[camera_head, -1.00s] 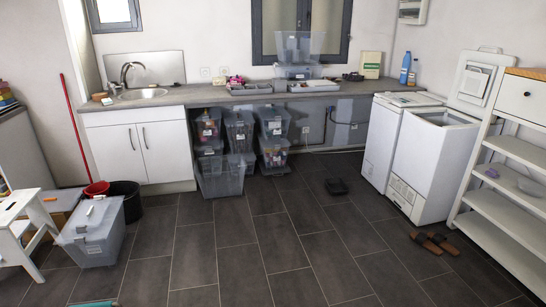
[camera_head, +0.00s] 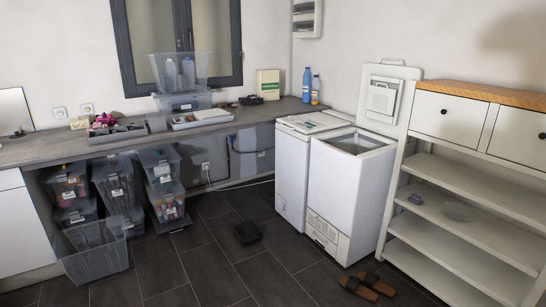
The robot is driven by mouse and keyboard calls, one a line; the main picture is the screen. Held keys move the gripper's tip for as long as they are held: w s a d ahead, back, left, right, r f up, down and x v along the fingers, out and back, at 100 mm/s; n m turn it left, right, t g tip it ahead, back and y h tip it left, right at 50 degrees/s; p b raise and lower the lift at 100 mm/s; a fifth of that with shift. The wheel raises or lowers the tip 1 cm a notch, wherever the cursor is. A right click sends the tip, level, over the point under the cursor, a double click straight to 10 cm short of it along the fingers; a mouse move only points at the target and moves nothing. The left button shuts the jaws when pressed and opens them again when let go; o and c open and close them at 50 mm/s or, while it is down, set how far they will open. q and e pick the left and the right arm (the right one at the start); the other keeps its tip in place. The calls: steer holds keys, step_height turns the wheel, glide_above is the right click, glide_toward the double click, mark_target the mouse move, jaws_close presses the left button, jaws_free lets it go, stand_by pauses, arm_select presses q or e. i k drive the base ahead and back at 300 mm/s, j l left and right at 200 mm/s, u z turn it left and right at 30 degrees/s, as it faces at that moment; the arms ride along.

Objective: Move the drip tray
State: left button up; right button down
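A small, dark, shallow tray-like object (camera_head: 247,233) lies on the tiled floor, left of the white top-loading machines. It may be the drip tray, but it is too small and dark to be sure. Two white top-loaders stand side by side: the left one (camera_head: 290,175) has its lid down, and the right one (camera_head: 335,205) is open at the top. Neither of my grippers shows in the head view.
A grey worktop (camera_head: 60,148) with a low grey tray (camera_head: 118,134) runs along the wall, with clear storage boxes (camera_head: 100,255) below. White shelves (camera_head: 465,217) stand at the right. Brown sandals (camera_head: 367,286) lie on the floor.

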mark_target(248, 233)
steer(key=i+z, duration=0.1)
steer(key=i, duration=2.05)
